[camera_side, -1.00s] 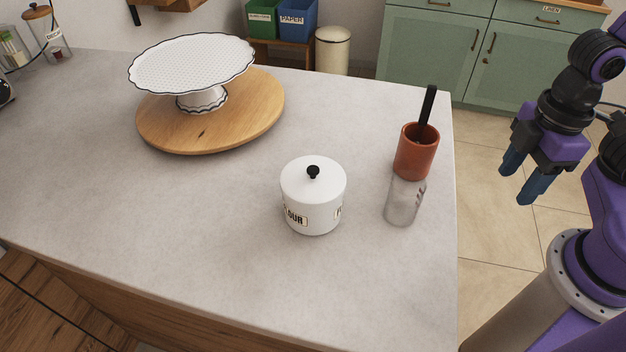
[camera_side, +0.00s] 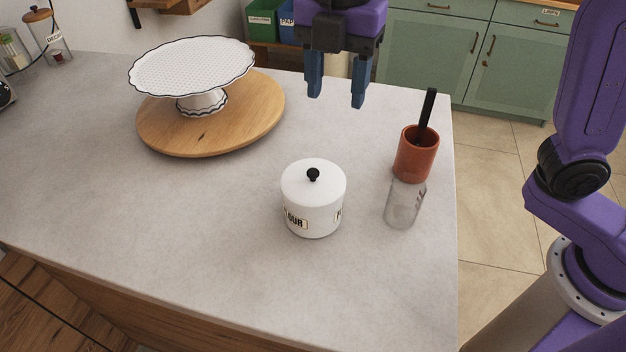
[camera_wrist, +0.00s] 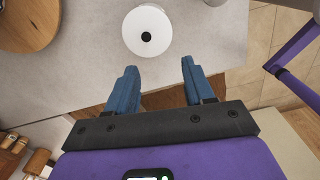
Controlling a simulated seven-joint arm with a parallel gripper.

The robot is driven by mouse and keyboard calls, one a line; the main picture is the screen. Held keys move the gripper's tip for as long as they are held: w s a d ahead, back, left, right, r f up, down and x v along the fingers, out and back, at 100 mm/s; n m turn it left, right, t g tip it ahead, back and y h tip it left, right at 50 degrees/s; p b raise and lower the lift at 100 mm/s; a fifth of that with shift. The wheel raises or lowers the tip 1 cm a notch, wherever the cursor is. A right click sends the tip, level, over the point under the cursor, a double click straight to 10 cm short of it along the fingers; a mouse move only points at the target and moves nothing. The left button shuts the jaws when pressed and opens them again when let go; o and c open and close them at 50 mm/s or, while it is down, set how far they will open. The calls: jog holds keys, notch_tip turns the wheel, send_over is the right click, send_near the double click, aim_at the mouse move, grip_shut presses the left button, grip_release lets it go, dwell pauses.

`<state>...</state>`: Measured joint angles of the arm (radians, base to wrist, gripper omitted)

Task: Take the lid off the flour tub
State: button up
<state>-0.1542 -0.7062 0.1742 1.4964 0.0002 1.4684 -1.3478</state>
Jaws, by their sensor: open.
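The flour tub (camera_side: 312,217) is a white round tub with a partly visible flour label, upright on the counter. Its white lid (camera_side: 296,183) is on, with a small black knob (camera_side: 313,175) at the centre. In the wrist view the lid (camera_wrist: 134,24) and knob (camera_wrist: 146,36) show from above, ahead of the fingers. My gripper (camera_side: 337,99) is open and empty, with its blue fingers pointing down. It is above the counter, higher in the side picture than the tub and apart from it. The fingers also show in the wrist view (camera_wrist: 156,80).
A terracotta pot (camera_side: 415,158) with a black-handled utensil and a clear glass jar (camera_side: 403,204) stand right of the tub. A white cake stand (camera_side: 190,68) sits on a round wooden board (camera_side: 209,139) at the back left. The counter (camera_side: 190,210) left of the tub is clear.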

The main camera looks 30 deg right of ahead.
jog(key=w+a+r+n, duration=0.1)
jog(key=w+a+n, duration=0.1)
send_over(313, 171)
jog(key=f, duration=1.2)
jog(key=shift+s, duration=0.35)
jog(key=shift+w+f, duration=0.15)
jog(key=shift+f, duration=1.15)
jog(key=shift+w+f, duration=0.15)
jog(key=shift+f, duration=1.1)
grip_shut()
